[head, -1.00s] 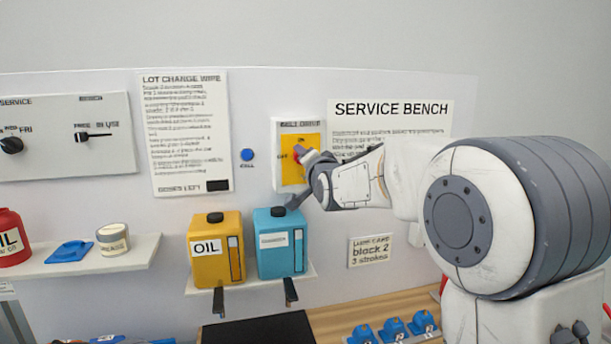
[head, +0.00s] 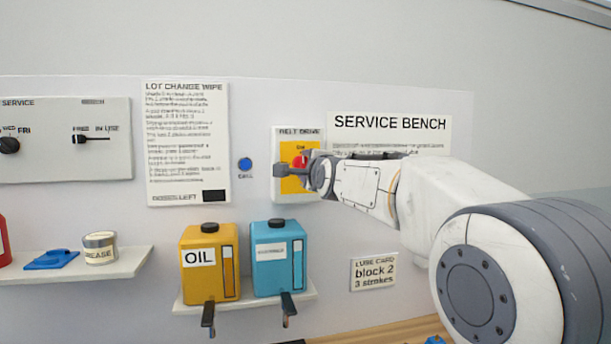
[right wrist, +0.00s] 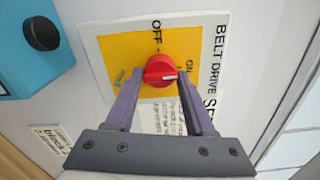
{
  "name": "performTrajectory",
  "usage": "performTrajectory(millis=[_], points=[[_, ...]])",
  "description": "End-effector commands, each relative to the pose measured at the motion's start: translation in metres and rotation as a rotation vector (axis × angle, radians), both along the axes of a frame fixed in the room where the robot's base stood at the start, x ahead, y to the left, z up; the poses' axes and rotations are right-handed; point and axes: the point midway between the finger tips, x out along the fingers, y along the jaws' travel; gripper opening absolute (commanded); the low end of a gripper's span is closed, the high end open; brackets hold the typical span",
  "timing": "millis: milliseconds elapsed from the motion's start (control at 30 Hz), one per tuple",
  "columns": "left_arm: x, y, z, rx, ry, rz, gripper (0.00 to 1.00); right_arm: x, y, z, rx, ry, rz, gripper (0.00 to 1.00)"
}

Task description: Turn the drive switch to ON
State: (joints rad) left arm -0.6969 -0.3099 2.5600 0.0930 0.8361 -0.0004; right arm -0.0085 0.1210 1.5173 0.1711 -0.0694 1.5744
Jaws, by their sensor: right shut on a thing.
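The drive switch is a red round knob (head: 299,161) on a yellow plate of the BELT DRIVE panel (head: 282,140). In the right wrist view the knob (right wrist: 160,70) has a white mark that points to the right, toward the ON label. OFF is printed at the top of that view. My right gripper (head: 300,168) is at the knob and hides part of it and of the plate in the head view. In the right wrist view its two purple fingers (right wrist: 161,80) are shut on the knob, one on either side. My left gripper is not in view.
Yellow oil (head: 211,275) and blue (head: 279,270) containers stand on a small shelf (head: 255,302) below the panel. A blue call button (head: 245,164) is to the panel's left. A shelf at left holds a grease tin (head: 100,250) and a blue item (head: 51,261).

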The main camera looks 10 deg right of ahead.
Motion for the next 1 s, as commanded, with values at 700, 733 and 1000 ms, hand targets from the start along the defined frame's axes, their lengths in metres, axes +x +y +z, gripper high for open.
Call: performTrajectory(millis=[700,733,1000], points=[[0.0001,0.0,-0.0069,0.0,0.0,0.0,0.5,0.0005,0.0001,-0.0016,0.068,0.003,0.0,0.58],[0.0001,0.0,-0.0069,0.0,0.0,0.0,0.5,0.0005,0.0001,-0.0016,0.068,0.003,0.0,0.69],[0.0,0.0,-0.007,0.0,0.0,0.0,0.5,0.0006,0.0003,-0.0028,0.066,0.006,0.0,0.81]])
